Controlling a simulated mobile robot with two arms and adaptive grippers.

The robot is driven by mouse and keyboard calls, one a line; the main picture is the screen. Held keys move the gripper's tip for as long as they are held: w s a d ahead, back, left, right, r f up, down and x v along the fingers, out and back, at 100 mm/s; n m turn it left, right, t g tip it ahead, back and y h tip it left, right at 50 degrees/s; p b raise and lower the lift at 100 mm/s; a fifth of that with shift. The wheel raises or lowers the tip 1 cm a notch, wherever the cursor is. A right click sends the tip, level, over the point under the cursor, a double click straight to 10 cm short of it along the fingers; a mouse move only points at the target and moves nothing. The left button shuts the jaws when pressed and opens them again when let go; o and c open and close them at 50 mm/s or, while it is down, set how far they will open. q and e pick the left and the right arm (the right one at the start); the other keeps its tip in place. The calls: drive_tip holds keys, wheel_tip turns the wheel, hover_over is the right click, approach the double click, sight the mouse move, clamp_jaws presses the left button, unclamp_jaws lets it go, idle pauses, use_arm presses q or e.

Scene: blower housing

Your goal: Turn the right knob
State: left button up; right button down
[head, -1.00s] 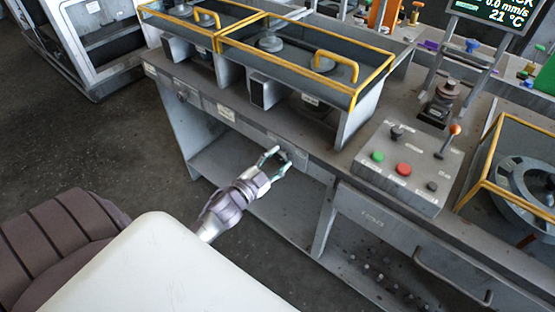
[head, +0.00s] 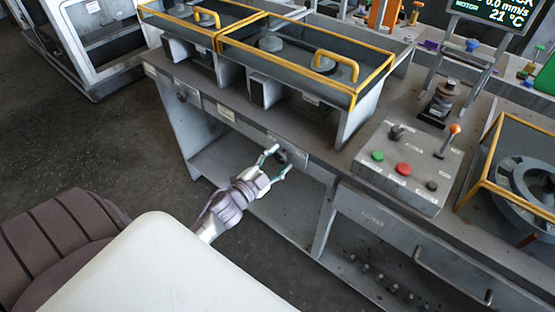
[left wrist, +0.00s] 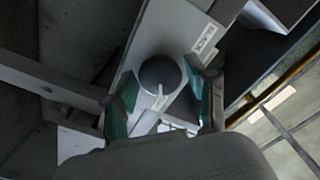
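The right knob (head: 281,156) is a dark round knob on the front panel of the grey bench. In the left wrist view the knob (left wrist: 160,74) is a grey disc with a white pointer mark, near the middle of the picture. My left gripper (head: 279,160) is open, with its fingertips at the knob in the head view. In the left wrist view its two green-padded fingers stand on either side of the knob, with gaps visible. I cannot tell how deep the fingers reach around it. My right gripper is not in view.
Another dark knob (head: 181,97) sits farther left on the same front panel. A control box (head: 408,166) with green and red buttons and an orange-tipped lever stands on the bench top. Yellow-railed guards (head: 300,62) stand above the panel. Open floor lies before the bench.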

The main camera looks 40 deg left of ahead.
use_arm(q)
drive_tip(key=shift+o, duration=0.4)
drive_tip(key=shift+s, duration=0.25)
drive_tip(key=s+a, duration=0.1)
drive_tip(key=s, duration=1)
drive_tip(key=shift+s, duration=0.25)
drive_tip(key=shift+f, duration=0.1)
